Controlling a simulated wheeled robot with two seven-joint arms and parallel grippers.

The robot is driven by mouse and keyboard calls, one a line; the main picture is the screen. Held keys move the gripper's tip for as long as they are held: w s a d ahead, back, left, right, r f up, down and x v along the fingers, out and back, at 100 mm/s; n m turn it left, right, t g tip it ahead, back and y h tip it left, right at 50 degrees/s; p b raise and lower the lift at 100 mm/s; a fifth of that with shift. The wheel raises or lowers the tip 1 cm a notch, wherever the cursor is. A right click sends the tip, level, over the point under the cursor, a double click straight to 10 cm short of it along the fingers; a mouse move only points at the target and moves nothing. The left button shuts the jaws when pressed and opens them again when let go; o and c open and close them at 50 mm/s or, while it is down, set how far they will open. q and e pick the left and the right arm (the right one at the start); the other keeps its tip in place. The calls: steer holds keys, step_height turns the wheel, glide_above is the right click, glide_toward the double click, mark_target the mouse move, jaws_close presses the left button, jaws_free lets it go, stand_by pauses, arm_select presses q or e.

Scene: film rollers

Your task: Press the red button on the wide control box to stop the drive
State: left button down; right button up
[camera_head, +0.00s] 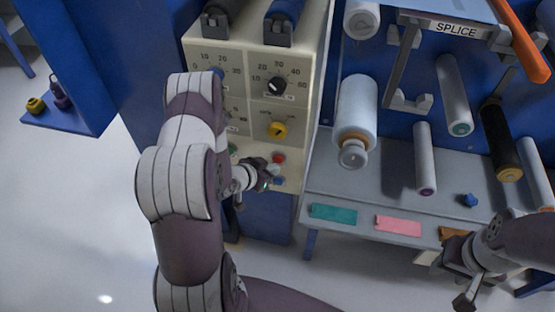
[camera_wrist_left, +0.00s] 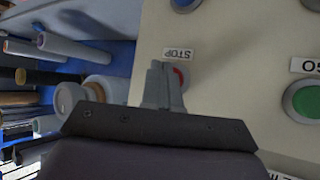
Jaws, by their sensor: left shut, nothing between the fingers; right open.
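The wide control box (camera_head: 256,98) is a beige panel with dials and a row of small buttons low on its face. The red button (camera_head: 278,158) is on the lower right of that face. In the left wrist view the red button (camera_wrist_left: 180,76) shows as a sliver beside the STOP label (camera_wrist_left: 179,54), mostly hidden by my fingers. My left gripper (camera_head: 268,177) is shut and empty, its tips close to the red button; I cannot tell whether they touch. My right gripper (camera_head: 452,281) is open and empty at the lower right, away from the box.
A green button (camera_wrist_left: 306,101) with a GO label and a blue button (camera_wrist_left: 184,3) are near the red one. A grey bench (camera_head: 372,188) with film rollers (camera_head: 356,112) and coloured tags (camera_head: 398,225) stands right of the box. Open floor lies left.

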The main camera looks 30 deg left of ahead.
arm_select(q)
steer(key=s, duration=0.2)
steer(key=s+d+p, duration=0.1)
steer(key=s, duration=0.2)
steer(key=shift+d, duration=0.1)
stand_by(0.8)
steer(key=s+a+f+n+g+y, duration=0.1)
steer(key=s+a+n+g+y, duration=0.25)
steer(key=s+g, duration=0.45)
steer(key=s+d+r+p, duration=0.1)
steer(key=d+r, duration=0.3)
steer(key=r, duration=0.3)
steer(key=s+d+r+p, duration=0.1)
steer(key=d+r, duration=0.3)
steer(key=r, duration=0.4)
steer(key=s+d+r+g+p, duration=0.1)
steer(key=d+r, duration=0.3)
steer(key=r, duration=0.3)
steer(key=shift+r+p, duration=0.3)
steer(key=shift+p, duration=0.05)
